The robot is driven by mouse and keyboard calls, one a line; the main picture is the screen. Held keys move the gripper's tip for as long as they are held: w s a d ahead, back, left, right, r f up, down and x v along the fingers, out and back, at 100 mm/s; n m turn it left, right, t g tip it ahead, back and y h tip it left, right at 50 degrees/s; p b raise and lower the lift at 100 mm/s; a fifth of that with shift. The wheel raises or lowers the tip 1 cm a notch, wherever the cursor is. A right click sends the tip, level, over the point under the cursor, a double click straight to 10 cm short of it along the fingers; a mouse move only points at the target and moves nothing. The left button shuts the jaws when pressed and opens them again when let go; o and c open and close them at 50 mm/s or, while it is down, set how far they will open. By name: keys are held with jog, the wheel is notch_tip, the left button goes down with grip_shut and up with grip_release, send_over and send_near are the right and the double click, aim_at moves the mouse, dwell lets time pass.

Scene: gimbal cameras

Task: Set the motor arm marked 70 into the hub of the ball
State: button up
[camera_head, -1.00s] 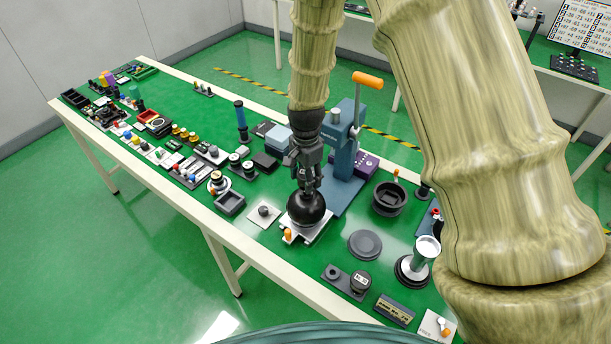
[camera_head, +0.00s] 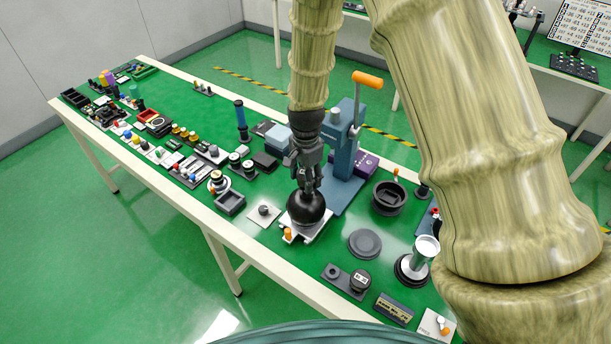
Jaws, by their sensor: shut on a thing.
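The black ball (camera_head: 305,208) sits on a pale metal fixture (camera_head: 313,233) with an orange knob, near the front edge of the green bench. My gripper (camera_head: 306,186) points down right above the ball, with its fingertips at the ball's top. It is shut on a small part that the fingers largely hide; I take it to be the motor arm, but no marking 70 can be read. The hub of the ball is hidden under the fingers, so I cannot tell whether the part touches it or sits in it.
A blue press (camera_head: 346,150) with an orange handle stands close behind my gripper. A dark round housing (camera_head: 389,198) and a flat grey disc (camera_head: 365,243) lie to the right. A grey square tray (camera_head: 230,202) is to the left. Many small parts crowd the bench's far left.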

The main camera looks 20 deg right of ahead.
jog(key=shift+f+b, duration=0.45)
jog(key=shift+f, duration=0.6)
jog(key=o, duration=1.2)
notch_tip(320, 180, up, 12)
jog(key=shift+s, duration=0.1)
